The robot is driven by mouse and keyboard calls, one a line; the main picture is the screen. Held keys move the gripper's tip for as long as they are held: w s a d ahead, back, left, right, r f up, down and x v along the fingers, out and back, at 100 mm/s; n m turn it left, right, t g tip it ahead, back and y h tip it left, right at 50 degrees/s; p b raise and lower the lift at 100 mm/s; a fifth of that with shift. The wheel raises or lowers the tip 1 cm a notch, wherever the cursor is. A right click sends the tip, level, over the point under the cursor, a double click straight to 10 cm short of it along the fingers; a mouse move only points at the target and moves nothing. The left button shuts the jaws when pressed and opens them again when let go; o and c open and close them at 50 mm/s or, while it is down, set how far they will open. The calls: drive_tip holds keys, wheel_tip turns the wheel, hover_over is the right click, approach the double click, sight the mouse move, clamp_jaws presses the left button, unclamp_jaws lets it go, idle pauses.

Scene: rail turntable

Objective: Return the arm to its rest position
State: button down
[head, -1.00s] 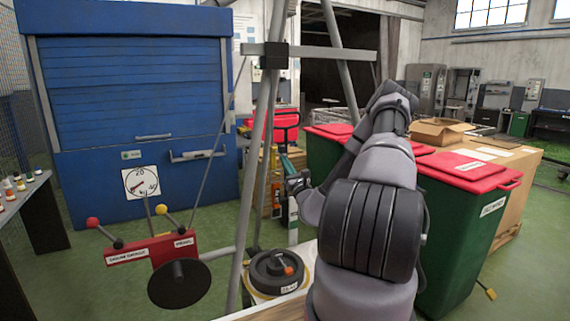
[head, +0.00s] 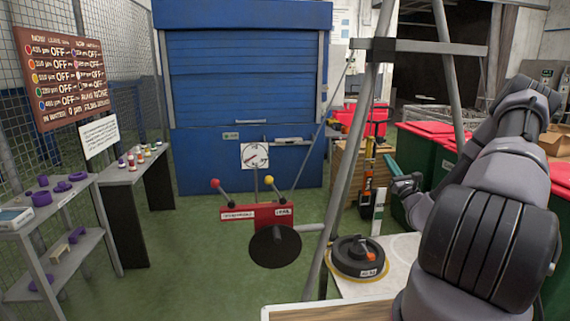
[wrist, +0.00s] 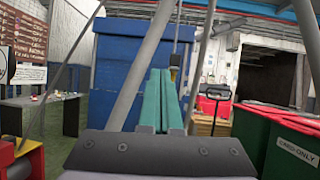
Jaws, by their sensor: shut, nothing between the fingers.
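My arm is folded on the right side of the head view, with its big dark joint nearest the camera. My gripper (head: 389,160) is at the far end of the arm, left of the arm links, with green fingers. In the wrist view the two green fingers (wrist: 160,100) lie side by side, closed, with nothing between them. The fingers are raised in the air and touch nothing that I can make out. Part of the gripper body is hidden by the arm in the head view.
A grey metal frame (head: 350,150) stands close left of my gripper. A black round weight (head: 358,257) sits on a pale table. A red lever box (head: 256,214) stands left of it. Red-lidded green bins (head: 412,150) are behind my arm. Shelves (head: 50,222) stand far left.

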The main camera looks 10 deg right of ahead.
drive_tip(key=s+a+r+n+g+y, duration=0.2)
drive_tip(key=a+r+n+g+y, duration=0.45)
drive_tip(key=a, duration=0.25)
drive_tip(key=s+a+r+n+g+y, duration=0.3)
drive_tip(key=a+r+n+g+y, duration=0.2)
drive_tip(key=a+n+y, duration=0.3)
drive_tip(key=s+a+r+n+g+h, duration=0.3)
drive_tip(key=s+a+n+g, duration=0.5)
drive_tip(key=s+a+g, duration=0.25)
drive_tip(key=s+r+n+h, duration=0.3)
drive_tip(key=s+n+h, duration=0.2)
drive_tip(key=s+h, duration=0.5)
drive_tip(key=s+d+r+n+t+h, duration=0.2)
drive_tip(key=s+d+r+t+h, duration=0.1)
drive_tip(key=s+d+r+t, duration=0.2)
drive_tip(key=shift+s+d+r+t, duration=0.4)
drive_tip(key=shift+s+d+r, duration=0.4)
drive_tip(key=shift+s, duration=0.4)
